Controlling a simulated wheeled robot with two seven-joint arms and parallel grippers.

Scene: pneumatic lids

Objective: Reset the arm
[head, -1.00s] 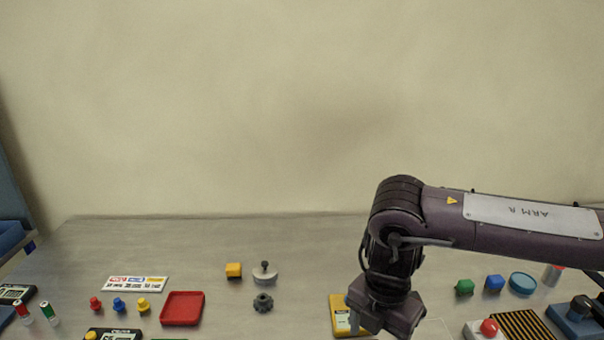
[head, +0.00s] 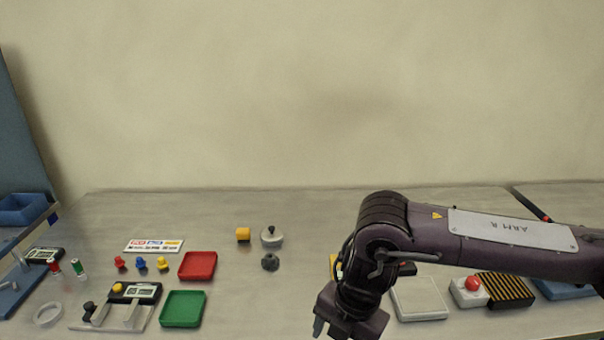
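My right arm comes in from the right, with a long purple link labelled "ARM R" and a dark elbow bent downward. Its gripper (head: 330,328) hangs low at the bottom edge, over the near part of the table. One grey finger shows; the rest is cut off by the frame or turned away, so its opening does not show. My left gripper is not in view.
Right of the gripper are a white plate (head: 419,299), red button (head: 472,284) and striped block (head: 505,291). The table between green tray and gripper is clear.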

